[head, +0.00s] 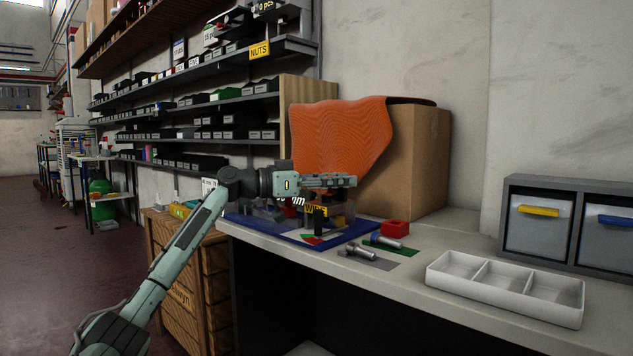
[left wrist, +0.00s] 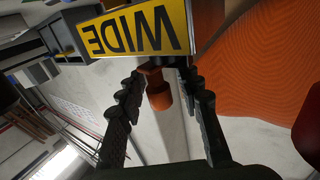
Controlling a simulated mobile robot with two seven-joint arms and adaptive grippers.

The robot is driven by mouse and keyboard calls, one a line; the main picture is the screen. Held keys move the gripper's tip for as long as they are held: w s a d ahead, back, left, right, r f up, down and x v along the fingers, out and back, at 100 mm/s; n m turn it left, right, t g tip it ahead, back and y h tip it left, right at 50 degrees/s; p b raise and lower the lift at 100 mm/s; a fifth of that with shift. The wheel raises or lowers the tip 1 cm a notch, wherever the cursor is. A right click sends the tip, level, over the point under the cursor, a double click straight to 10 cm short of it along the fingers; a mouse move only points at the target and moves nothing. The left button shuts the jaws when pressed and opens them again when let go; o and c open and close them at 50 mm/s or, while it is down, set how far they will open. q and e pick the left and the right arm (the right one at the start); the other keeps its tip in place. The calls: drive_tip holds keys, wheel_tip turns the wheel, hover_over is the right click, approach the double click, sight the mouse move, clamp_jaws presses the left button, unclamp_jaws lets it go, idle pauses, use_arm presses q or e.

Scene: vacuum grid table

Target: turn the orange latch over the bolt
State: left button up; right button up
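My left gripper (head: 345,181) is above a small fixture on the blue-edged board (head: 350,237) at the table's left end. In the left wrist view, my left gripper (left wrist: 158,84) is open, with its two dark fingers on either side of an orange part (left wrist: 158,90), seemingly the latch. Gaps show between this part and the fingers, so it does not look gripped. A yellow label (left wrist: 135,30) reading WIDE sits by it; the label also shows in the head view (head: 316,209). The bolt under the latch cannot be made out. My right gripper is not in view.
Two loose bolts, one on a grey mat (head: 378,264) and one on a green mat (head: 408,249), lie right of the board near a red block (head: 395,228). A white three-part tray (head: 437,275) is further right. A cardboard box (head: 420,160) with orange cloth (head: 340,140) stands behind.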

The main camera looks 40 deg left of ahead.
use_arm(q)
drive_tip(key=v, duration=1)
drive_tip(key=shift+s+a, duration=0.2)
drive_tip(key=shift+s, duration=0.05)
drive_tip(key=shift+r, duration=0.1)
